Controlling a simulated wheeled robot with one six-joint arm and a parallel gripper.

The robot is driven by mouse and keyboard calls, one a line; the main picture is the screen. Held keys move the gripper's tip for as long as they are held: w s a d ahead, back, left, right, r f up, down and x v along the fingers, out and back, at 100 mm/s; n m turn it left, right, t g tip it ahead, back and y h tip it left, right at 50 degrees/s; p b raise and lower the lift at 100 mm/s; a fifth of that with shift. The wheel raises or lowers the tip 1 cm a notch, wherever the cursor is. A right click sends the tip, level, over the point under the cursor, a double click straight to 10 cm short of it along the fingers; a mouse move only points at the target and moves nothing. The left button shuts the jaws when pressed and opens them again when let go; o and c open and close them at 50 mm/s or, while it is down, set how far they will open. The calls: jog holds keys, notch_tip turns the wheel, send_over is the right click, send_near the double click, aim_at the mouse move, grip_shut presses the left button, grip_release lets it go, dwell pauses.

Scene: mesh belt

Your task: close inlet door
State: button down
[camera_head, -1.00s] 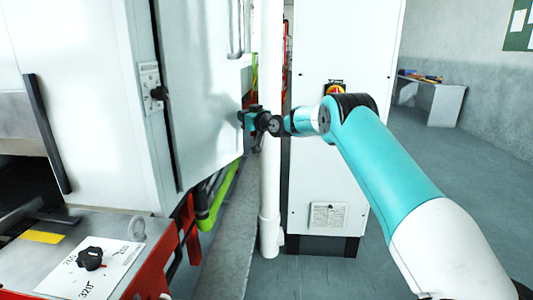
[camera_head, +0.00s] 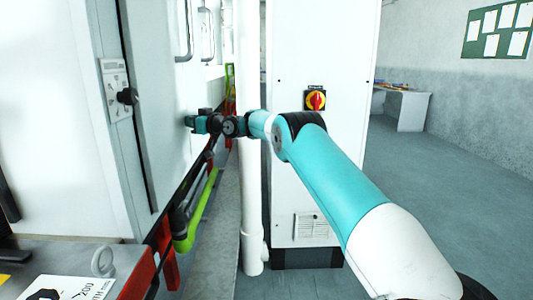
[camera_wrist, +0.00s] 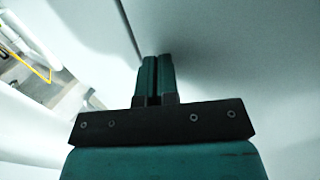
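The inlet door (camera_head: 168,75) is a white panel on the side of the white machine at left. It lies nearly in line with the machine's side, with a dark narrow gap along its near edge; I cannot tell whether it is fully shut. My gripper (camera_head: 189,121) is at the door's outer face, around mid-height, touching or very near it. In the wrist view, the two teal fingers of my gripper (camera_wrist: 156,75) are together with nothing between them. Pale panel surfaces surround the fingertips there, with an edge line beside them.
A black knob (camera_head: 127,97) sits on a plate beside the door. A white vertical pipe (camera_head: 250,200) and a white cabinet (camera_head: 310,190) with a red and yellow switch (camera_head: 315,100) stand right of my gripper. Open floor (camera_head: 430,210) lies at right.

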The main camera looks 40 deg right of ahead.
jog(key=shift+a+r, duration=0.25)
jog(key=shift+a, duration=0.35)
jog(key=shift+d, duration=0.1)
jog(key=s+d+b, duration=0.4)
jog(key=s+d, duration=0.5)
jog(key=d, duration=0.3)
jog(key=s+a+r+g+p, duration=0.2)
jog(key=s+a+g, duration=0.1)
jog(key=a, duration=0.6)
jog(key=s+a+r+g+p, duration=0.2)
jog(key=s+a, duration=0.2)
jog(key=a, duration=0.4)
jog(key=s+a+n+g+p, duration=0.15)
jog(key=s+a+g, duration=0.25)
jog(key=s+a, duration=0.55)
jog(key=s+a+f+g+h+p, duration=0.1)
jog(key=s+a+f+g+p, duration=0.1)
jog(key=s, duration=1.5)
jog(key=s+a+f+g+h+p, duration=0.2)
jog(key=s+g, duration=0.3)
jog(key=s, duration=1.3)
jog(key=shift+f, duration=0.6)
